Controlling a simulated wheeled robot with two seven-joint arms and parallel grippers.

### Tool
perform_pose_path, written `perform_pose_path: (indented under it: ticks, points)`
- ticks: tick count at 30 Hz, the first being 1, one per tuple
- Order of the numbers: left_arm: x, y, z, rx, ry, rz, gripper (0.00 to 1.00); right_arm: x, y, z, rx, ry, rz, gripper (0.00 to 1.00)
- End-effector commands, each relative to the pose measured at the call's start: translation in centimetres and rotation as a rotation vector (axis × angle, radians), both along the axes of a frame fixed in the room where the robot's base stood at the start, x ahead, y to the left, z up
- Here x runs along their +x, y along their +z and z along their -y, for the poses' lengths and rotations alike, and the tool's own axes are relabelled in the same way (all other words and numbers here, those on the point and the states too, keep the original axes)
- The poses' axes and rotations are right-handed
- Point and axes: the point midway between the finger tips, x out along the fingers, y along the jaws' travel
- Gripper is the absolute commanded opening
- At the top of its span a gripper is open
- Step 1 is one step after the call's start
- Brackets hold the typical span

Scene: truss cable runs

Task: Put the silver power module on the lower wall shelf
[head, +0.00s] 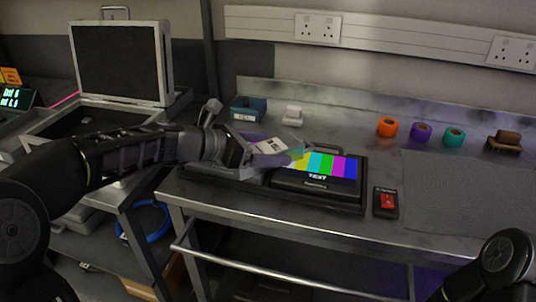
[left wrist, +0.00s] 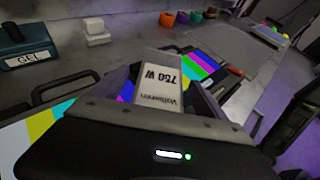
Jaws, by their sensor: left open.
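The silver power module (head: 268,149) is a pale box marked 750 W. It is above the dark case with the colour-bar screen (head: 326,166) on the steel bench. In the left wrist view the module (left wrist: 166,84) shows its printed face between my fingers. My left gripper (head: 272,153) is open around the module; whether the fingers touch it, I cannot tell. The module's lower part is hidden by the gripper. My right gripper is out of view; only a dark part of my right arm shows at lower right. I see no wall shelf in either view.
A teal GEL box (head: 248,108) and a white block (head: 292,116) stand behind the gripper. Orange, purple and teal rolls (head: 454,137) line the back. A red switch (head: 387,202) sits right of the screen. A grey mat (head: 465,190) lies clear at right.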

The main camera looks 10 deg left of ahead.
Motion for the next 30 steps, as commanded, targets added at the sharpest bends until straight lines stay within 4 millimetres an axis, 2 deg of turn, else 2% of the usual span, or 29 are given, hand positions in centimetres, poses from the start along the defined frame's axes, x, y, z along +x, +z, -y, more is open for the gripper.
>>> perform_pose_path:
  ticks: [6, 30]
  points:
    - [-0.01, 0.0, -0.02, 0.0, 0.0, 0.0, 0.85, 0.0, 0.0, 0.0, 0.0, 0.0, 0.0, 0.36]
    - [-0.01, 0.0, -0.03, 0.0, 0.0, 0.0, 0.2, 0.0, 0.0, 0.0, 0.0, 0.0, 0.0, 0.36]
